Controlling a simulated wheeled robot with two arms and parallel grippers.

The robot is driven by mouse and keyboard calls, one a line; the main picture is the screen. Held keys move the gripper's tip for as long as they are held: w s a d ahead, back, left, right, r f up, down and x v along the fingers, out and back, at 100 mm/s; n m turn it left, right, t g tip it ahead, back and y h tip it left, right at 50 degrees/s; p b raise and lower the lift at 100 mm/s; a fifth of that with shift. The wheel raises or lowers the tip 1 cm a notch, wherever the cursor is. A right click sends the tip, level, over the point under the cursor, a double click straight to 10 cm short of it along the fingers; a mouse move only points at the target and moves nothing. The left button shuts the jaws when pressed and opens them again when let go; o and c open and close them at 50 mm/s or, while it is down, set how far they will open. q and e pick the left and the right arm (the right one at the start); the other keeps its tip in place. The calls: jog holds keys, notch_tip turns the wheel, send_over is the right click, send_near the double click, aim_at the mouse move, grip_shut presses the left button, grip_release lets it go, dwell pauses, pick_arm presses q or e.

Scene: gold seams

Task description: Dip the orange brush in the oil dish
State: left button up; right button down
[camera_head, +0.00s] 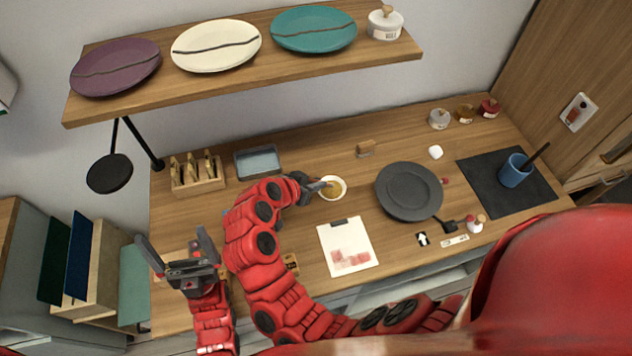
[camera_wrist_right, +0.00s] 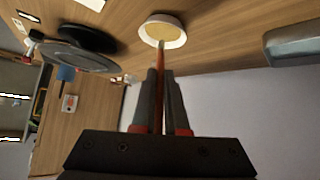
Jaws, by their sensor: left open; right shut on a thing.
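The oil dish (camera_head: 335,193) is a small white round bowl with yellow-gold content, standing on the wooden worktop. It also shows in the right wrist view (camera_wrist_right: 171,31). My right gripper (camera_head: 311,186) is just left of the dish. In the right wrist view it is shut on the thin orange brush (camera_wrist_right: 158,105), which points from between the fingers (camera_wrist_right: 160,78) to the dish. The brush's far end overlaps the dish there; I cannot tell whether it touches the oil. My left gripper (camera_head: 180,255) is open and empty, over the left front of the worktop.
A wooden rack (camera_head: 198,184) holding several tools and a grey tray (camera_head: 258,162) stand behind and left of the dish. A dark round plate (camera_head: 409,191) is to its right, a paper sheet (camera_head: 347,245) in front. A blue cup (camera_head: 514,171) stands on a dark mat (camera_head: 482,175).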

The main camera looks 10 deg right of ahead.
jog(key=shift+f+b, duration=0.45)
jog(key=shift+f, duration=0.1)
jog(key=shift+b, duration=0.3)
dwell(1.6)
jog(key=shift+r+p, duration=1.95)
jog(key=shift+r, duration=1.55)
